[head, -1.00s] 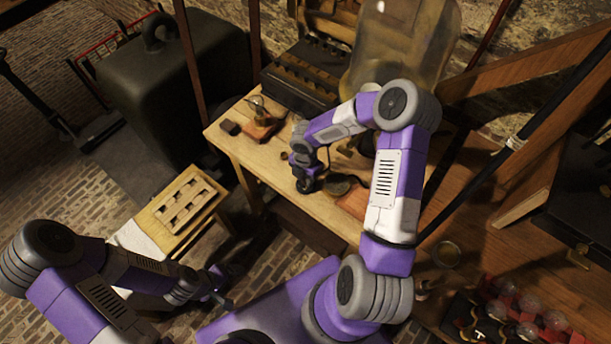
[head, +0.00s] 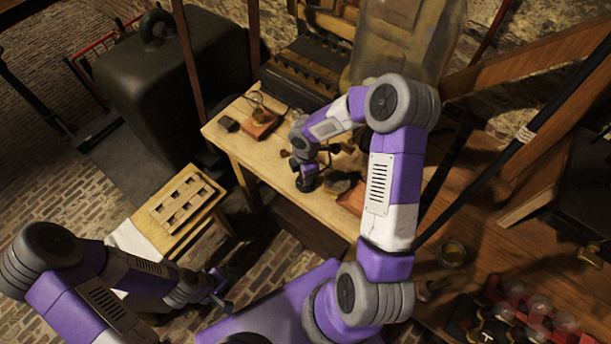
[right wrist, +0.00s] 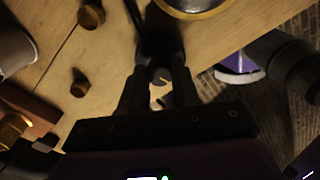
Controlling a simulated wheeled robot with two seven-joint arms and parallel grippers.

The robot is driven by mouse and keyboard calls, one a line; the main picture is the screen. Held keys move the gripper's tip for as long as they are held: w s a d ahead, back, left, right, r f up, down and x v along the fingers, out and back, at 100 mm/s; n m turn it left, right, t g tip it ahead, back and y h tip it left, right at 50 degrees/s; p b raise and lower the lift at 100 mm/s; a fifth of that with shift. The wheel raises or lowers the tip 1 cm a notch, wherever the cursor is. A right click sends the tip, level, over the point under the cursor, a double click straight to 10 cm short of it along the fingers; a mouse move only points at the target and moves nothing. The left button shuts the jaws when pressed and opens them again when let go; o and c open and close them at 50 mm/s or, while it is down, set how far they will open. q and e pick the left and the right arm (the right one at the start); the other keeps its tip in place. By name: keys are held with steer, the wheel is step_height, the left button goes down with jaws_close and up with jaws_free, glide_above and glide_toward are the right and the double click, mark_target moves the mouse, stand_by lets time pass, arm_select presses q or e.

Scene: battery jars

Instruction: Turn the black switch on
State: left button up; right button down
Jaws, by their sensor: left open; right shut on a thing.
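The black switch is mostly hidden by my right gripper. In the right wrist view, a dark knob (right wrist: 160,76) with a thin yellow mark shows between the fingers, and I take it to be part of the switch. My right gripper (right wrist: 157,98) is shut on it, low over the wooden table (head: 257,165). In the head view, my right gripper (head: 306,180) is at the table's front part, and its fingertips are hard to make out. My left gripper (head: 219,292) is open and empty, low at the left, away from the table.
A small bulb on a wooden base (head: 261,124) and a dark block (head: 228,124) stand at the table's left. A large glass jar (head: 400,45) stands behind my right arm. A small slotted stand (head: 180,208) is at lower left. Several red-topped glass items (head: 535,310) are at lower right.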

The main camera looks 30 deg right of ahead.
steer(key=m+b, duration=0.3)
steer(key=m, duration=0.3)
steer(key=shift+m, duration=0.3)
steer(key=m+b, duration=0.1)
steer(key=m, duration=0.2)
steer(key=shift+b, duration=0.3)
steer(key=shift+m+b, duration=0.4)
steer(key=shift+m, duration=0.9)
steer(key=c, duration=0.8)
jaws_free()
step_height(320, 180, up, 8)
steer(key=shift+f+p, duration=0.15)
steer(key=shift+p, duration=0.65)
